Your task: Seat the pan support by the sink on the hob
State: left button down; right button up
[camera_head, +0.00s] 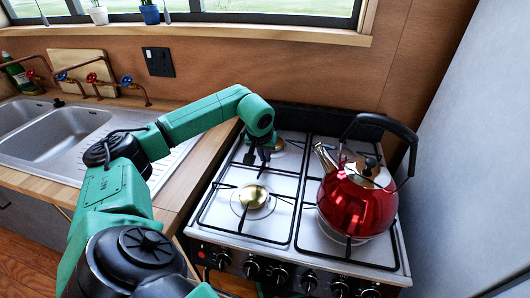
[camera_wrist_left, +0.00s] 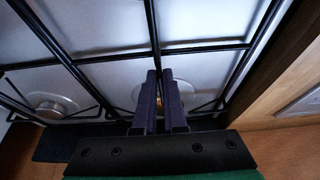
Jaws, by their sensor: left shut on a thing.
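The pan support (camera_head: 207,204) is a black wire grate over the left half of the white hob (camera_head: 311,256). Its bars surround the brass burner (camera_head: 254,196) at the front left. My left gripper (camera_head: 257,158) points down at the rear part of this grate and is shut on one of its bars. In the left wrist view the fingers (camera_wrist_left: 158,80) close around a bar of the pan support (camera_wrist_left: 153,25), with a burner partly hidden behind them. I cannot tell whether the grate rests flat on the hob or sits slightly above it. My right gripper is not in view.
A red kettle (camera_head: 357,202) stands on the right-hand grate. The steel sink (camera_head: 63,135) and wooden counter (camera_head: 184,180) lie to the left of the hob. A grey wall panel (camera_head: 468,160) rises at the right. Knobs (camera_head: 252,269) line the front.

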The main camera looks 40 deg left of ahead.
pick_arm(q)
jog(key=shift+f, duration=0.15)
dwell(0.8)
jog(key=c, duration=0.9)
grip_release()
jog(key=shift+f, duration=0.1)
jog(key=v, duration=1.4)
jog(key=shift+s+r, duration=0.2)
jog(key=shift+r, duration=0.15)
